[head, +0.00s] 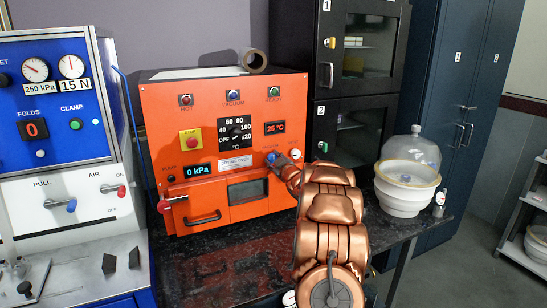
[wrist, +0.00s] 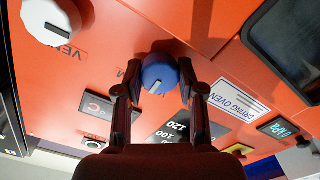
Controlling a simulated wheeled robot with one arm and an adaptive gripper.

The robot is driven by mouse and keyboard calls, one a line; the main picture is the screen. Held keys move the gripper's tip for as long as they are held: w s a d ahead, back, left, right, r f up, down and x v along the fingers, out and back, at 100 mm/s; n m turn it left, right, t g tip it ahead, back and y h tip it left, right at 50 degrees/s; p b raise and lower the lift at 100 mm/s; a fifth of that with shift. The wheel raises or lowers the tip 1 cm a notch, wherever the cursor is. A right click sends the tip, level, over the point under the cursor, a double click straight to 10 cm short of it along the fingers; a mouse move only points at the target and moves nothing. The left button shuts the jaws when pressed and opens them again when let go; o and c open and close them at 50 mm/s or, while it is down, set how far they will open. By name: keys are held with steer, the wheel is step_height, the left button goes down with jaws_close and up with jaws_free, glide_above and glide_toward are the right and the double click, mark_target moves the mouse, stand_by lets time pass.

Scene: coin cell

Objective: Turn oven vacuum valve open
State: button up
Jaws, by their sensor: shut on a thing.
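The orange drying oven (head: 160,120) stands on a dark bench in the head view. Its blue valve knob (head: 271,156) is at the right of the front panel, and my gripper (head: 281,163) is at it. In the wrist view the blue knob (wrist: 159,74) sits between the two fingers of my gripper (wrist: 158,82), which is shut on it. The knob has a short white pointer mark on its face. Its printed label is mostly hidden by a finger. The white vent knob (head: 294,154) is close beside it, and it also shows in the wrist view (wrist: 50,20).
A blue machine (head: 45,130) stands left of the oven. A white vessel with a clear dome (head: 407,190) stands on the bench to the right. A dark cabinet (head: 355,90) is behind. The oven display (head: 201,169) reads 0 kPa. A tape roll (head: 252,60) lies on the oven.

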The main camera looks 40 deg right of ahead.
steer(key=shift+m, duration=0.3)
steer(key=o, duration=0.9)
steer(key=shift+c, duration=0.2)
steer(key=shift+s, duration=0.15)
steer(key=shift+s+a, duration=0.1)
steer(key=shift+s, duration=0.15)
steer(key=v, duration=1.1)
steer(key=shift+a, duration=0.1)
